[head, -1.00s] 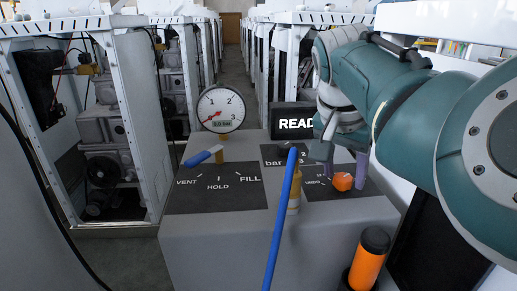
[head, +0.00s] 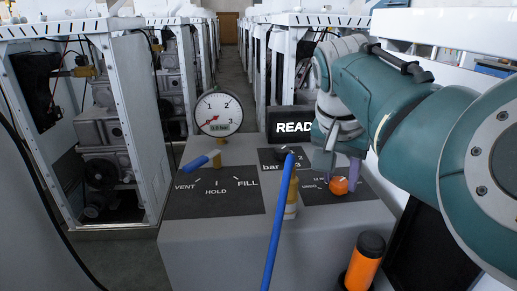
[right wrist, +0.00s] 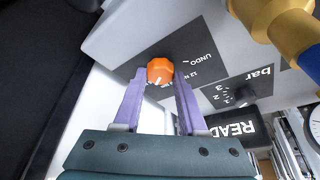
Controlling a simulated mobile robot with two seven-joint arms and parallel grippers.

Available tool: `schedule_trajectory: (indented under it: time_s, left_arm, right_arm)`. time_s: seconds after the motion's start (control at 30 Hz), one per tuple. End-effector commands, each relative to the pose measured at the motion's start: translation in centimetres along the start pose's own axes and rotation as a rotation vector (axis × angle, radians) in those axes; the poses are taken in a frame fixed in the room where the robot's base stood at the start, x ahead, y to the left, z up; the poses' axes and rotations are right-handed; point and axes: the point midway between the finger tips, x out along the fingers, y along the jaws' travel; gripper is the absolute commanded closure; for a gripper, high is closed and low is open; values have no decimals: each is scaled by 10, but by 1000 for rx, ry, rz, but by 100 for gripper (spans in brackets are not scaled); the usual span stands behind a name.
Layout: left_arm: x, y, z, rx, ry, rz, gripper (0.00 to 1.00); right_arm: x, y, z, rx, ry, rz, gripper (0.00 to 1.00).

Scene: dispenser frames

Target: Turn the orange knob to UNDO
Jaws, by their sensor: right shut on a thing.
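The orange knob (head: 339,186) is on a dark panel at the right of the grey console; in the right wrist view the knob (right wrist: 160,70) shows a white mark on its face. The lettering UNDO (right wrist: 196,60) is beside it on the panel. My right gripper (head: 340,176) reaches down from the right, its purple fingers one on each side of the knob. In the right wrist view the fingertips (right wrist: 160,77) are closed on the knob. My left gripper is not in view.
A long blue lever (head: 281,215) with a brass body rises left of the knob. A black-and-orange cylinder (head: 365,262) stands in front. A small black knob (head: 283,153), a display (head: 291,126), a gauge (head: 219,113) and a blue-handled valve (head: 196,161) are on the console.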

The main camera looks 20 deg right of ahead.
Motion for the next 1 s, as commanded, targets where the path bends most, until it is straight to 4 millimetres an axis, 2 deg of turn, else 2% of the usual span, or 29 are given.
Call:
schedule_trajectory:
  time_s: [0.03, 0.5, 0.73, 1.0]
  left_arm:
    - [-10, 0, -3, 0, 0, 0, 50]
    - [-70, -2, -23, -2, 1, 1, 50]
    - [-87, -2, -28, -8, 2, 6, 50]
    - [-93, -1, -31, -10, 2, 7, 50]
  right_arm:
    - [-4, 2, -2, -23, -2, -6, 100]
    - [-5, 5, -3, -393, -1, -157, 100]
    - [-3, 6, -4, -593, 0, -242, 100]
    - [0, 6, -4, -829, 1, -341, 100]
